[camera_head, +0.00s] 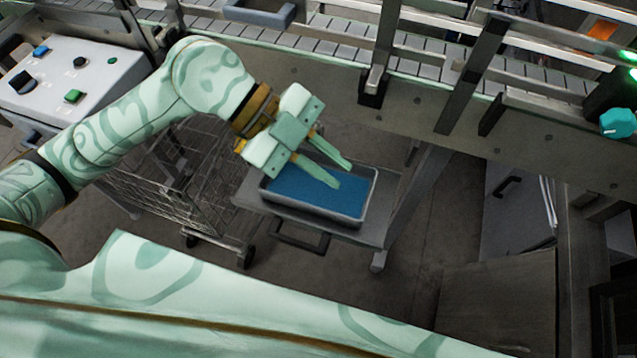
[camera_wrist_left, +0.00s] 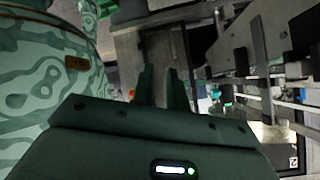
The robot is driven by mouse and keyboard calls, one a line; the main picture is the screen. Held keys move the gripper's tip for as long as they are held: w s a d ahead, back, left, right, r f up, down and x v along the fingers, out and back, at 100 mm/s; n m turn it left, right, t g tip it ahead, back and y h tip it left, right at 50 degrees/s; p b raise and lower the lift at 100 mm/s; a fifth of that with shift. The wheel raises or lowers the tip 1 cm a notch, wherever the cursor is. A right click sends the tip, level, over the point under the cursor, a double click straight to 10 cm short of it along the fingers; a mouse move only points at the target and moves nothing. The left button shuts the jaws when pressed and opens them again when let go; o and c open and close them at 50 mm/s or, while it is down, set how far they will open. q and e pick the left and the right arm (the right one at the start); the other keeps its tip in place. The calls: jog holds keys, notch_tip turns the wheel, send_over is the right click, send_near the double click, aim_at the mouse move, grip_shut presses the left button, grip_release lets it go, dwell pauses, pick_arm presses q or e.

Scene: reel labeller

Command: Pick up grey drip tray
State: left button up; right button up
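A shallow grey tray (camera_head: 369,199) with a blue inside sits on a grey shelf below the conveyor in the head view. I take it to be the drip tray. My left gripper (camera_head: 341,174) reaches in from the left, above the tray. Its two pale green fingers are apart with nothing between them, and they cover part of the tray's far side and its blue inside. In the left wrist view the same fingers (camera_wrist_left: 162,72) show dark with a gap between them; I cannot make out the tray there. My right gripper is not in view.
The conveyor (camera_head: 320,47) with its rails and posts runs behind and above the shelf. A wire cart (camera_head: 165,190) stands left of the shelf (camera_head: 385,215). A control box (camera_head: 70,75) with buttons is at upper left. Open floor (camera_head: 330,275) lies in front of the shelf.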

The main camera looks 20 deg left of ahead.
pick_arm(q)
jog(key=w+a+f+n+y, duration=0.2)
jog(key=a+f+n+y, duration=0.3)
jog(key=a, duration=0.4)
jog(key=y+b, duration=0.1)
jog(key=b, duration=0.1)
send_over(307, 204)
jog(key=a, duration=0.2)
jog(key=shift+t, duration=0.3)
jog(key=f, duration=0.7)
jog(key=shift+w+d+f, duration=0.1)
jog(key=shift+w+f, duration=0.1)
jog(key=shift+d+f, duration=0.25)
jog(key=shift+f, duration=0.3)
jog(key=x, duration=0.1)
jog(key=b+x, duration=0.1)
jog(key=x, duration=0.3)
jog(key=shift+s+a+f+b, duration=0.2)
jog(key=shift+a+b, duration=0.1)
jog(key=shift+b, duration=0.1)
grip_shut()
